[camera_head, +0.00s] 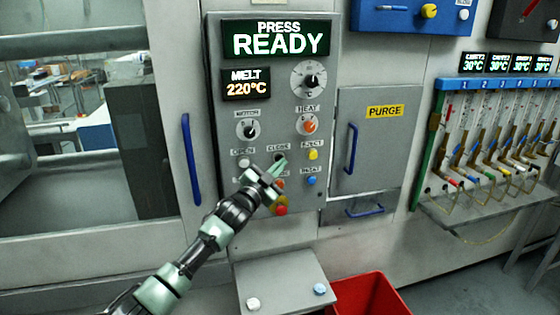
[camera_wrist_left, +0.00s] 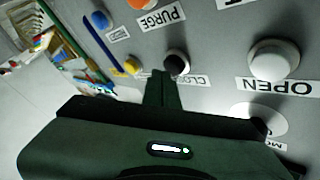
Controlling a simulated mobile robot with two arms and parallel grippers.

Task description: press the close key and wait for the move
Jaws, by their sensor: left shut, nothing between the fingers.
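The close key (camera_head: 278,157) is a small dark button under its CLOSE label on the grey control panel (camera_head: 228,120). In the left wrist view the black close key (camera_wrist_left: 177,63) shows upside down with its label beside it. My left gripper (camera_head: 279,168) is shut and empty, its fingertips right at the close key. In the left wrist view the fingertips (camera_wrist_left: 160,77) overlap the edge of the key's surroundings; I cannot tell whether they touch it. The display (camera_head: 277,39) reads PRESS READY. My right gripper is not in view.
The white open key (camera_head: 244,162) sits left of the close key. A yellow eject button (camera_head: 313,155) and a blue button (camera_head: 311,181) sit to the right. A red button (camera_head: 281,210) is below. A red bin (camera_head: 372,295) stands on the floor.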

